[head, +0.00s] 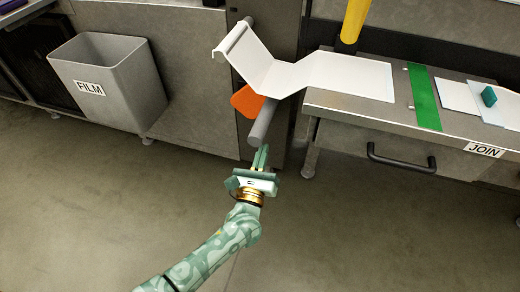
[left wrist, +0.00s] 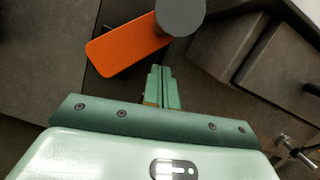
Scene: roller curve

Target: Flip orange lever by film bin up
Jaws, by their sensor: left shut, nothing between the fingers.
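The orange lever (head: 247,101) sits in the head view between the film bin and the bench, partly covered by a grey round bar. In the left wrist view the orange lever (left wrist: 126,46) is a flat plate slanting down to the left, with the bar's round end (left wrist: 180,15) over its right end. The grey film bin (head: 112,84), labelled FILM, stands at the left. My left gripper (head: 262,150) is shut and empty, just below the bar's near end. In the left wrist view its fingers (left wrist: 161,72) point toward the lever, seemingly apart from it. My right gripper is not visible.
A white sheet (head: 285,75) hangs in a dip above the lever and runs onto the bench (head: 450,125) at the right. The bench has a JOIN label, a dark handle (head: 414,161) and a green strip (head: 424,97). The floor in front is clear.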

